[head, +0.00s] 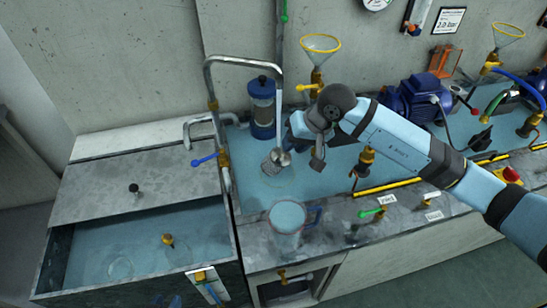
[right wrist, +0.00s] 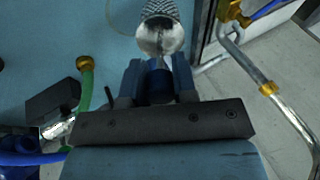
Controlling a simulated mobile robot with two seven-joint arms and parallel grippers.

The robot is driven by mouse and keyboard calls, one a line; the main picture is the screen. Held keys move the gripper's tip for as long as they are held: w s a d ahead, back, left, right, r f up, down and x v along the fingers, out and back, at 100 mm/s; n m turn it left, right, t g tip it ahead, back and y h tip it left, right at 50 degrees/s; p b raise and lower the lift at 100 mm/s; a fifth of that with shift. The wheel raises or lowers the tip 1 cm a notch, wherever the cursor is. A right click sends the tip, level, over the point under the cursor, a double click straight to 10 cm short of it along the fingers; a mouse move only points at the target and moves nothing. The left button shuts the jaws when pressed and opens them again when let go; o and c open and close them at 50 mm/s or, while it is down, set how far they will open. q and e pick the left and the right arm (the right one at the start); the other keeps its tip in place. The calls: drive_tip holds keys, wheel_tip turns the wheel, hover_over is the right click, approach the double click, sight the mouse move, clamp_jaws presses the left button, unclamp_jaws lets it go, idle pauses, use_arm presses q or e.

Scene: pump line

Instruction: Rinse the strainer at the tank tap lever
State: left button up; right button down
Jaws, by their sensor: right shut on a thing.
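The strainer (head: 272,166), a silver mesh cylinder with a rounded metal end, is low over the blue wet area of the bench. In the right wrist view its mesh and shiny round end (right wrist: 160,36) lie just beyond my fingertips. My right gripper (right wrist: 158,78) is shut on the strainer's blue handle part; in the head view my wrist covers most of the grip. A blue tap lever (head: 204,160) sits on a brass valve beside the open water tank (head: 240,262), left of the strainer and apart from it.
A clear jug (head: 286,222) with a blue handle stands in front of the strainer. A blue filter housing (head: 262,112) and metal pipe (head: 208,78) rise behind. A green lever (head: 371,211) and blue pump (head: 415,98) are to the right.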

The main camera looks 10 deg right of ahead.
drive_tip(key=s+a+b, duration=0.1)
drive_tip(key=s+a, duration=0.4)
drive_tip(key=shift+s+a, duration=0.2)
idle(0.5)
idle(0.7)
idle(0.4)
drive_tip(key=s+a+r, duration=0.3)
drive_tip(key=r, duration=0.1)
drive_tip(key=shift+s+a, duration=0.3)
idle(0.5)
